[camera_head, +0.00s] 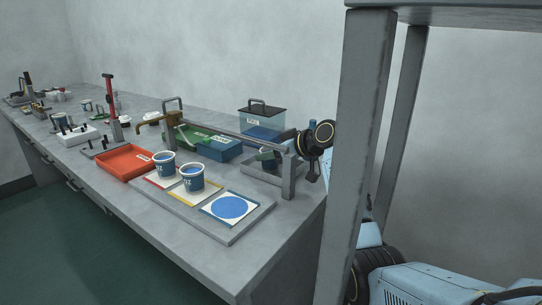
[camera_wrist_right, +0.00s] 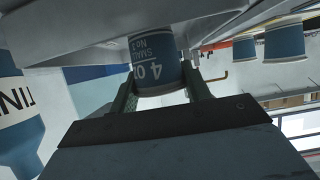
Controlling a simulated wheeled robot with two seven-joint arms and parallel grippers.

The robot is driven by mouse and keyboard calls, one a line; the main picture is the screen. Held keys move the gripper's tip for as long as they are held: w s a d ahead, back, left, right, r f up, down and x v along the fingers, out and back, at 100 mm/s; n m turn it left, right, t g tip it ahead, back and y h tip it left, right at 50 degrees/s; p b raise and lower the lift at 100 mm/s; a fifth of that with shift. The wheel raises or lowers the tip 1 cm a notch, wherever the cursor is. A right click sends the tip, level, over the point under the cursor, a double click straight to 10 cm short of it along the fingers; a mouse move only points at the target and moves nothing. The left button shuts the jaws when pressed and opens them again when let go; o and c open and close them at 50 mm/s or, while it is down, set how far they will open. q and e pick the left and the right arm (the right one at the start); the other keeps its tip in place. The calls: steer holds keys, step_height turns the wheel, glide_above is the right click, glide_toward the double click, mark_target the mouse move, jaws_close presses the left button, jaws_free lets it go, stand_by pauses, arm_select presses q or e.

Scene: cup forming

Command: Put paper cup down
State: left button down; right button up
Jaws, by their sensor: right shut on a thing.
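In the head view the right gripper (camera_head: 270,156) is behind the grey rail, over the grey tray (camera_head: 257,174); the cup there is mostly hidden. A grey board (camera_head: 226,238) carries three coloured squares. A blue cup (camera_head: 165,165) stands upright on the red square and another (camera_head: 192,180) on the yellow one. The blue-circle square (camera_head: 230,207) is bare. My left gripper is not in view.
A grey rail (camera_head: 235,131) on posts runs behind the board. A grey frame post (camera_head: 357,150) rises at right. The bench's front right corner is clear.

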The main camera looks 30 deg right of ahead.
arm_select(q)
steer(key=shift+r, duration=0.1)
arm_select(e)
steer(key=shift+f, duration=0.1)
steer(key=o, duration=0.9)
steer(key=shift+o, duration=0.2)
steer(key=p+v, duration=0.1)
steer(key=v, duration=0.4)
steer(key=shift+d+p, duration=0.1)
steer(key=shift+p, duration=0.3)
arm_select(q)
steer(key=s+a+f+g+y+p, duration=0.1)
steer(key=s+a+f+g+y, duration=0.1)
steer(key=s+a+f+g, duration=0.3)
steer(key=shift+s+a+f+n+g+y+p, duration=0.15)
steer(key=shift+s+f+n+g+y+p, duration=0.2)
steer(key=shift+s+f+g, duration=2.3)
arm_select(e)
steer(key=v, duration=0.7)
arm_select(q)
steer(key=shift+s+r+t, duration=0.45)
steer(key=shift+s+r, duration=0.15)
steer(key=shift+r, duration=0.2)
